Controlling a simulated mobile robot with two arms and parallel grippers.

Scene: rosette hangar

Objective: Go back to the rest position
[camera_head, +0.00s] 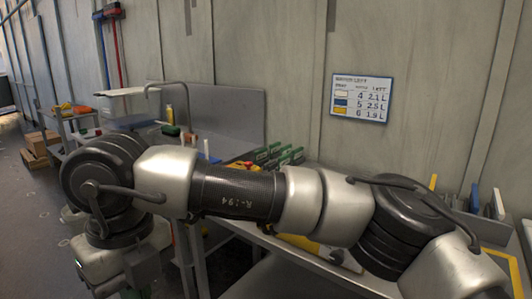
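One of my arms, coming in from the lower right, crosses the picture in front of the bench. It is silver and black. It bends down at a large black joint on the left, to a pale housing at the lower left. No gripper fingers show on it, so I cannot see whether it holds anything. My other arm and its gripper do not show. The arm hides much of the bench (232,222).
A sink area with a curved tap (165,84) stands behind the arm, beside a grey panel (235,115). Green boards (280,155) stand in a row on the bench. A wall sign (361,97) hangs at right. A shelf cart (62,122) and wooden crates (38,148) stand left; floor (28,215) is clear.

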